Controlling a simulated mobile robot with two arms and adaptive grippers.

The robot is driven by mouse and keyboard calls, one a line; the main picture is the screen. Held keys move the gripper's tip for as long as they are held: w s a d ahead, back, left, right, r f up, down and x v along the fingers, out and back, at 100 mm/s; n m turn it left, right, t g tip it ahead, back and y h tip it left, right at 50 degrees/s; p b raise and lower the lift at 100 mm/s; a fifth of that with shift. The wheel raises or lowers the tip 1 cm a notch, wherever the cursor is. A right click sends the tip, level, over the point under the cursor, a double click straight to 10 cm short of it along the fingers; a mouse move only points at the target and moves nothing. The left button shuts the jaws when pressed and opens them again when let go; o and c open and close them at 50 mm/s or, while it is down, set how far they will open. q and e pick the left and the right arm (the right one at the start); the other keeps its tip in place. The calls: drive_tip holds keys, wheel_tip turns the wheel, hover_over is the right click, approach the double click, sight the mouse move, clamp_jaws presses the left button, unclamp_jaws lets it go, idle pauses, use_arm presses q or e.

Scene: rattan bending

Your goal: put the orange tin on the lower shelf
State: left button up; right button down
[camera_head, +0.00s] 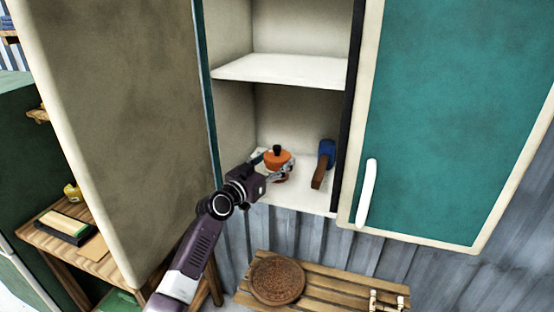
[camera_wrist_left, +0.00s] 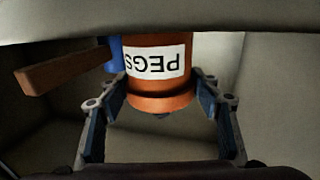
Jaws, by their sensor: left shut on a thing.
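The orange tin (camera_head: 277,157) has a dark knob on top and is inside the open cabinet, over its lower shelf (camera_head: 305,195). My left gripper (camera_head: 277,168) is shut on the tin. In the left wrist view the tin (camera_wrist_left: 158,72) shows a white label reading PEGS, upside down in the picture, between the two fingers of the gripper (camera_wrist_left: 160,105). I cannot tell whether the tin's base touches the shelf. My right gripper is not in view.
A mallet with a blue head (camera_head: 326,149) and brown handle (camera_head: 319,175) lies on the lower shelf, right of the tin. The upper shelf (camera_head: 285,70) is empty where visible. A teal door (camera_head: 450,120) is at the right. A slatted bench (camera_head: 330,290) holding a round brown disc (camera_head: 276,280) stands below.

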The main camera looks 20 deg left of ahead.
use_arm(q)
drive_tip(key=shift+s+r, duration=0.1)
drive_tip(key=shift+s, duration=0.05)
drive_tip(key=o, duration=1.1)
drive_tip(key=shift+o, duration=1.2)
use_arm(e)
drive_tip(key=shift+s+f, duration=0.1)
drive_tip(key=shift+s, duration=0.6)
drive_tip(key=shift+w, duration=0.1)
